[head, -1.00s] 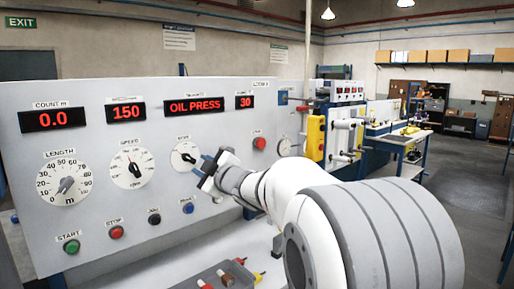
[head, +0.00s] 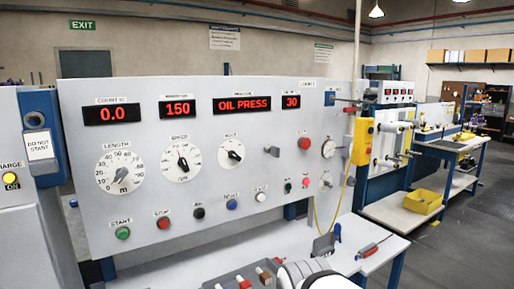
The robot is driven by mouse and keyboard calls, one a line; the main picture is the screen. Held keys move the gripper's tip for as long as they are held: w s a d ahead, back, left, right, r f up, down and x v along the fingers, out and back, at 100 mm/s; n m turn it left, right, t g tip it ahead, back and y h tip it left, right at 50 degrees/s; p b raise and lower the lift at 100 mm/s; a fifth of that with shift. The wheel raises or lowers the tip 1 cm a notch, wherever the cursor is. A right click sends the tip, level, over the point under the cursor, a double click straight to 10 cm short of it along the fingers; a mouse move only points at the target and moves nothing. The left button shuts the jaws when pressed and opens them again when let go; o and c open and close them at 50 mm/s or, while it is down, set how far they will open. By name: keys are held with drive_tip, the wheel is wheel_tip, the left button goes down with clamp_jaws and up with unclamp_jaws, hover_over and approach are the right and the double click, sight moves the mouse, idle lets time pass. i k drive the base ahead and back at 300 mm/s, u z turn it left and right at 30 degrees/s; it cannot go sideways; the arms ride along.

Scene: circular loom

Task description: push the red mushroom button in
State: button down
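A red mushroom button (head: 306,143) with a wide round head stands out from the right part of the grey control panel (head: 250,125), right of the third dial and left of a small gauge. How deep it sits cannot be told. My gripper (head: 331,238), dark grey with a blue fingertip, is low at the right, in front of the panel's lower edge and well below the button, apart from it. Its other finger is not clearly visible, so its opening cannot be told.
A flatter red button (head: 163,221) labelled STOP sits beside the green START button (head: 123,233). A yellow box (head: 362,141) with a hanging cable is right of the panel. A white table (head: 372,235) carries a red-handled screwdriver (head: 368,250). The display reads OIL PRESS.

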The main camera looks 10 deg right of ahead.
sight(306, 143)
drive_tip(key=u, duration=1.85)
drive_tip(key=k, duration=1.1)
drive_tip(key=z, duration=1.8)
drive_tip(key=i, duration=1)
drive_tip(key=z, duration=0.05)
